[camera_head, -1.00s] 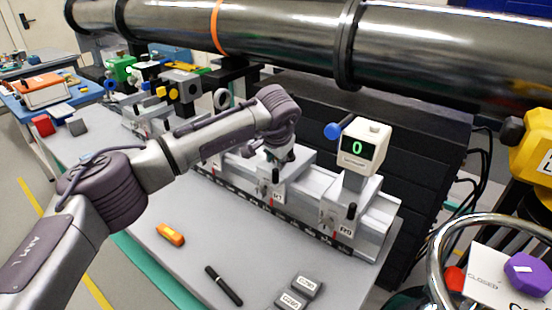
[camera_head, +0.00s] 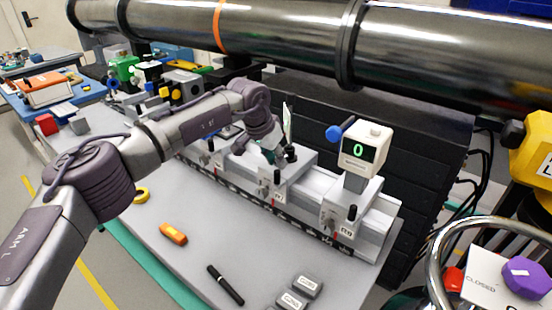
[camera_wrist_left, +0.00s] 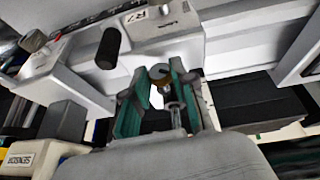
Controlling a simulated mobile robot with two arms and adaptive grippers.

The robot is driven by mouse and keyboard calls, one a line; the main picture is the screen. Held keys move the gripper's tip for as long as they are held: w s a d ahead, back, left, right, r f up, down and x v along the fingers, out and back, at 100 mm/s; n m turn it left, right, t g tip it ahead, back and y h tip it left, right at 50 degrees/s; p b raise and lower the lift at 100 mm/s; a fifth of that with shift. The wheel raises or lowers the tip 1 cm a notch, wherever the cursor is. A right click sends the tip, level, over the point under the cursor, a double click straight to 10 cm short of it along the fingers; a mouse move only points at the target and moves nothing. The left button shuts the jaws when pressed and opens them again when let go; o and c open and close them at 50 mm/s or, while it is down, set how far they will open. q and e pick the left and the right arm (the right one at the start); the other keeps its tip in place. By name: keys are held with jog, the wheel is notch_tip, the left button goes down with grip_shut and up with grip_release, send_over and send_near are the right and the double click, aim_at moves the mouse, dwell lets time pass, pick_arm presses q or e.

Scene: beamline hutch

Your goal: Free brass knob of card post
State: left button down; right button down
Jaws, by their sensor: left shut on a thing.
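The card post (camera_head: 290,154) stands on the carriage labelled R7 (camera_head: 277,193), with a thin pale card (camera_head: 287,122) upright at its top. My left gripper (camera_head: 271,154) is at the near left side of the post. The knob is hidden in the head view. My right gripper is not in view.
Beside R7 on the rail stands the R9 carriage with a display box (camera_head: 366,150) reading 0 and a blue knob (camera_head: 333,133). The large pipe (camera_head: 290,35) runs overhead. An orange tool (camera_head: 173,233), a black pen (camera_head: 225,285) and grey blocks (camera_head: 300,288) lie in front.

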pick_arm(q)
jog(key=c, duration=0.9)
grip_release()
jog(key=shift+c, duration=0.2)
jog(key=v, duration=1.2)
